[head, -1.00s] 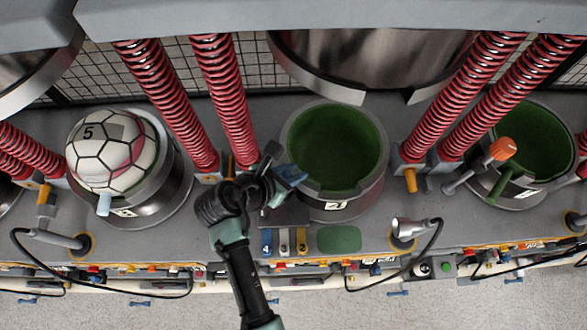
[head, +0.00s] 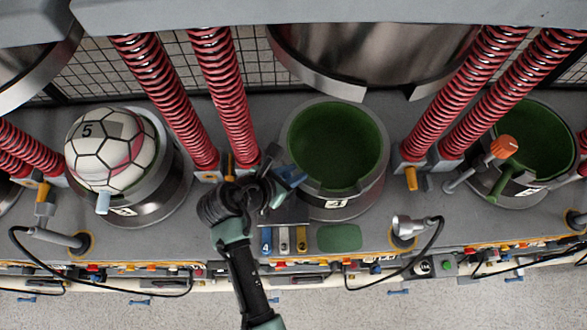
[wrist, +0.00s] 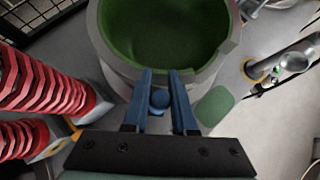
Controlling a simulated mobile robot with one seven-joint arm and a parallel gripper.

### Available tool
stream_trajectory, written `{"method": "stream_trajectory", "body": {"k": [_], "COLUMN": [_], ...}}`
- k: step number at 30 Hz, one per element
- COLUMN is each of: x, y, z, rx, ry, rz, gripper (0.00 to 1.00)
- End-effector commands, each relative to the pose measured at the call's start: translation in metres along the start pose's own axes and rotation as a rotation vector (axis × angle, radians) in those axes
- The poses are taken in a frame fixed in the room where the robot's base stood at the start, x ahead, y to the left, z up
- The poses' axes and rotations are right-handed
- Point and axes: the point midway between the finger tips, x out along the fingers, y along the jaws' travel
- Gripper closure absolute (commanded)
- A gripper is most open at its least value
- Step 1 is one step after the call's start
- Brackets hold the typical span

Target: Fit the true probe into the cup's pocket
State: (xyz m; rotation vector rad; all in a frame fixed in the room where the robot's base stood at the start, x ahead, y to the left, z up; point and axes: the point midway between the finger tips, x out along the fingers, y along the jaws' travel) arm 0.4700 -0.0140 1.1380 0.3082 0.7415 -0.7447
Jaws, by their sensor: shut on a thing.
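The middle cup (head: 371,187), metal with a green lining, stands open and empty in the head view. Its rim (wrist: 112,68) also shows in the wrist view, beyond my fingertips. My gripper (head: 295,177) has blue fingers and is at the cup's left front side. In the wrist view my gripper (wrist: 160,76) is shut on a small blue round-headed piece (wrist: 159,99), which looks like a probe. Its lower part is hidden, so I cannot tell whether it touches the cup. Blue (head: 266,240), whitish (head: 284,240) and yellow (head: 302,240) pieces sit in a rack in front of the cup.
Red springs (head: 225,95) rise close behind my arm. A left cup (head: 172,203) holds a ball (head: 110,150). A lamp-like arm (head: 408,226) and a green pad (head: 339,238) lie in front.

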Motion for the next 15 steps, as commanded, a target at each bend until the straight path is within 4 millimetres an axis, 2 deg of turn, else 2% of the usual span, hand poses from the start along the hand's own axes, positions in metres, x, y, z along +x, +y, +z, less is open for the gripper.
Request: {"method": "stream_trajectory", "body": {"k": [15], "x": [0.0054], "y": [0.0003], "z": [-0.0053], "rx": [0.001], "ry": [-0.001], "rz": [0.001], "gripper": [1.0]}}
